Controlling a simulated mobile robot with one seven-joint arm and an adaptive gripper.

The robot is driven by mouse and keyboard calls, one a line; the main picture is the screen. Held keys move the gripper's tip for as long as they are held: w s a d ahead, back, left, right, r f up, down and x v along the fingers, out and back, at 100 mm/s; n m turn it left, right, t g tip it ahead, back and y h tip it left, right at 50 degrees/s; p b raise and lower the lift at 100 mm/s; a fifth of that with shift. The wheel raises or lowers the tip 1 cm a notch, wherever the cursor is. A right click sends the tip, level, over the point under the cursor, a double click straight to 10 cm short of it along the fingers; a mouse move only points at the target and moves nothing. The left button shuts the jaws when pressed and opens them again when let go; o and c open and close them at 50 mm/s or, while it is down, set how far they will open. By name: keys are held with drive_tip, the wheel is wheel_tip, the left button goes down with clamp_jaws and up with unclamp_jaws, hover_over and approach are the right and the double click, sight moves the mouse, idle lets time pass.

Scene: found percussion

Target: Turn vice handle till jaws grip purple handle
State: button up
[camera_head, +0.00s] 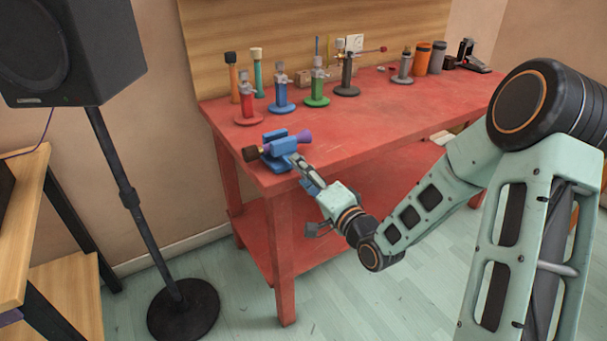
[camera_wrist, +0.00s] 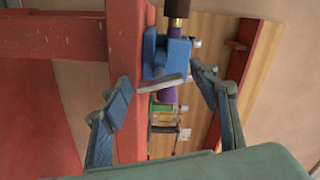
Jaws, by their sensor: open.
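The blue vice (camera_head: 278,153) sits at the near left corner of the red workbench, and also shows in the wrist view (camera_wrist: 158,58). A tool lies across it: its purple flared handle (camera_head: 304,137) sticks out to the right and a dark end (camera_head: 251,153) to the left. The purple part also shows in the wrist view (camera_wrist: 166,95). I cannot tell whether the jaws touch it. A grey bar (camera_wrist: 161,83), apparently the vice handle, is on the vice's near side. My gripper (camera_wrist: 160,72) is open, with its fingers on either side of the bar, apparently apart from it.
On the red workbench (camera_head: 350,140), a red stand (camera_head: 247,108), a blue stand (camera_head: 282,92) and a green stand (camera_head: 318,88) are behind the vice. A black speaker (camera_head: 70,50) on a pole is at left. The bench front is clear to the right.

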drive_tip(key=v, duration=0.7)
drive_tip(key=shift+s+d, duration=0.15)
drive_tip(key=shift+s, duration=0.05)
